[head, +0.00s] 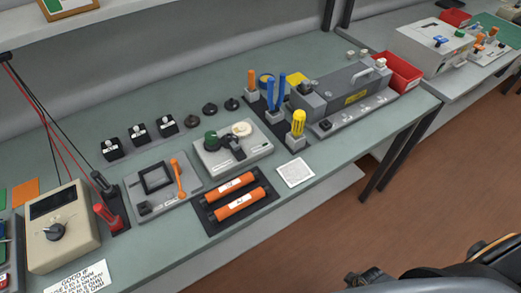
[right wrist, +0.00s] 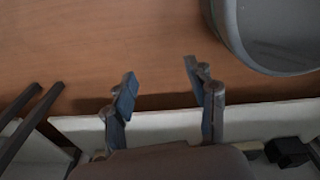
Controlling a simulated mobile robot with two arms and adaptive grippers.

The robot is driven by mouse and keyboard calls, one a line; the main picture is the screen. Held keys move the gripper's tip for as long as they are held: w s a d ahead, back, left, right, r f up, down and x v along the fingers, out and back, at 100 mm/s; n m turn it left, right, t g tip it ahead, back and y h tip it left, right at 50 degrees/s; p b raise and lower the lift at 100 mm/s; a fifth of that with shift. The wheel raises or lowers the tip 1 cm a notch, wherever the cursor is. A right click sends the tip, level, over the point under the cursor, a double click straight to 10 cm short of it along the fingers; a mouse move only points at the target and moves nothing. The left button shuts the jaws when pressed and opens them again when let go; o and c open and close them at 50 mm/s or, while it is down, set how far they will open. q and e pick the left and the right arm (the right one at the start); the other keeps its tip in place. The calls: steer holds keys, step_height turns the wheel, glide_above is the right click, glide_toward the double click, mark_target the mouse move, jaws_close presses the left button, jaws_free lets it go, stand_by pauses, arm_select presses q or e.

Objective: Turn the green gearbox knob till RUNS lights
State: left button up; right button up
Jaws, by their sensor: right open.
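The green knob (head: 211,136) stands on the left part of a light grey unit (head: 240,158) in the middle of the bench in the head view. A black part (head: 233,147) and a round cream-coloured part (head: 242,128) sit beside it on the same unit. I cannot read any RUNS label or see a lit lamp. My right gripper (right wrist: 158,84) is open and empty in the right wrist view, above a pale edge and brown floor, away from the knob. My left gripper is not in view.
An orange-handled fixture (head: 150,193) is left of the unit; two orange cartridges (head: 236,192) lie in front. A white card (head: 295,172) and a grey machine (head: 345,88) are to the right. A beige meter (head: 62,228) stands at left. Dark shapes fill the lower right corner.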

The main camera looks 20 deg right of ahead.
steer(key=w+d+n+b, duration=0.3)
steer(key=w+d+b, duration=0.8)
steer(key=d+b, duration=0.3)
steer(key=shift+w+n+b, duration=0.3)
steer(key=shift+n+b, duration=0.1)
jaws_close()
stand_by(0.4)
